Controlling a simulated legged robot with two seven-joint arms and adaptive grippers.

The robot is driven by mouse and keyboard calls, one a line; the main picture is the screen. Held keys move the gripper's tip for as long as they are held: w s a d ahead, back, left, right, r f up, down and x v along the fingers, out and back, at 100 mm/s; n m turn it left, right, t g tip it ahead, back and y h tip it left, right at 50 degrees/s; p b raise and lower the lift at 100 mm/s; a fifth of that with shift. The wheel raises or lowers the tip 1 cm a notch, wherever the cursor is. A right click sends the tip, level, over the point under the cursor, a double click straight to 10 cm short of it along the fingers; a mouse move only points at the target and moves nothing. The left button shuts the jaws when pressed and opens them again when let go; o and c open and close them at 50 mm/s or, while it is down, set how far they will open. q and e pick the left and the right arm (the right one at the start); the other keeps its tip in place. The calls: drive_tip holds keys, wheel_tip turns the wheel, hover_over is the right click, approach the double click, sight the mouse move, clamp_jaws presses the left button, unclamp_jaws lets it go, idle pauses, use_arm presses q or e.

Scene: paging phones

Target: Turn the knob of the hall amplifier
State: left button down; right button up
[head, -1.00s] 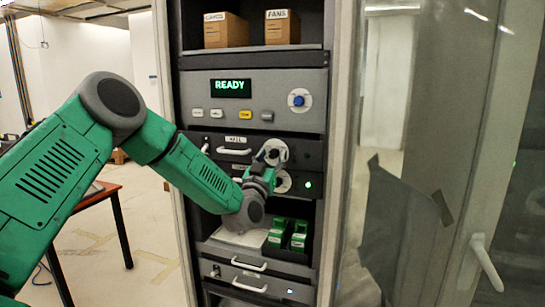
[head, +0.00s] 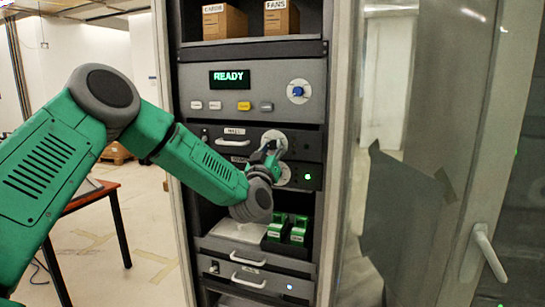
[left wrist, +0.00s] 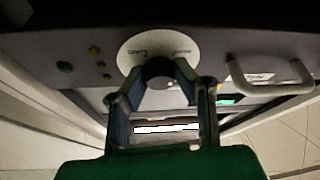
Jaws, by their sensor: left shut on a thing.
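The hall amplifier (head: 260,139) is a dark rack panel with a "HALL" label, a pale handle and a round light dial plate (head: 281,137) at its right. My left gripper (head: 272,150) is at this dial in the head view and partly covers it. In the left wrist view, the gripper (left wrist: 160,84) is shut on the dark round knob (left wrist: 160,68) in front of the pale dial plate (left wrist: 133,50). The knob's pointer and exact setting are hidden by the fingers. My right gripper is not in view.
Above is a grey panel with a "READY" display (head: 229,78) and a blue knob (head: 297,91). Below is a similar panel with a dial and a green light (head: 307,177). Green boxes (head: 287,230) stand below my wrist. A glass door (head: 430,150) is at right.

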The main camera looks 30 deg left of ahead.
use_arm(q)
drive_tip(key=shift+n+g+y+b, duration=0.6)
drive_tip(key=shift+n+y+b, duration=0.35)
drive_tip(key=shift+n, duration=1.05)
drive_tip(key=c, duration=1.3)
unclamp_jaws()
drive_tip(key=shift+a, duration=0.1)
drive_tip(key=shift+s, duration=0.1)
drive_tip(key=v, duration=1.1)
drive_tip(key=shift+s+f, duration=0.2)
drive_tip(key=shift+s, duration=0.15)
